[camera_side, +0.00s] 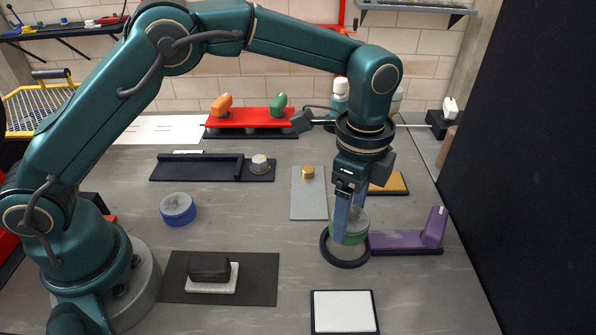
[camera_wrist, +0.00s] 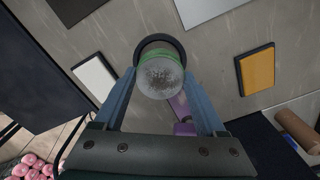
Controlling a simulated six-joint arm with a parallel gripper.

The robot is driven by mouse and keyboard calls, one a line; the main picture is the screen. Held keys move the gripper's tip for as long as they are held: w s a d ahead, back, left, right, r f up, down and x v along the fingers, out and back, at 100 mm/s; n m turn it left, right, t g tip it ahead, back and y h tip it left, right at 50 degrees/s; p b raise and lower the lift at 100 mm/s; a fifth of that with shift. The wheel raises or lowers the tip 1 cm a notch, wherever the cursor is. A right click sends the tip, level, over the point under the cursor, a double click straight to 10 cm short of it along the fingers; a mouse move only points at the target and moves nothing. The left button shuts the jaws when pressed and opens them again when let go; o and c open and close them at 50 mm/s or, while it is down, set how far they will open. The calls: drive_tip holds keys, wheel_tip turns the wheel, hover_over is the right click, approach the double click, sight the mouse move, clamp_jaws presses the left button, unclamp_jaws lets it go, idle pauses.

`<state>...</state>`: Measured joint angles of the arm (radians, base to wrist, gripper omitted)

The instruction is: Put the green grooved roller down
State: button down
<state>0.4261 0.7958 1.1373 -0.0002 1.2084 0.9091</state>
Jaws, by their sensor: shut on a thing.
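The green grooved roller (camera_side: 352,229) is a short cylinder with a pale, speckled grey end face. My gripper (camera_side: 347,214) points down and is shut on it, one blue finger on each side. In the wrist view the roller (camera_wrist: 160,78) sits between my gripper's fingertips (camera_wrist: 158,82), its grey end facing the camera. A black ring (camera_side: 344,263) lies on the table beneath, and its rim (camera_wrist: 160,38) curves around the roller's far side in the wrist view. The roller appears within or just above the ring; I cannot tell whether it touches the table.
A purple bracket (camera_side: 400,240) stands close to the right of the ring. A white pad (camera_side: 344,312) lies in front, and a yellow pad (camera_side: 388,184) behind. A grey plate (camera_side: 309,205) with a brass knob and a blue roller (camera_side: 178,208) are to the left.

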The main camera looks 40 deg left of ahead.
drive_tip(key=shift+f, duration=2)
drive_tip(key=shift+f, duration=0.15)
unclamp_jaws()
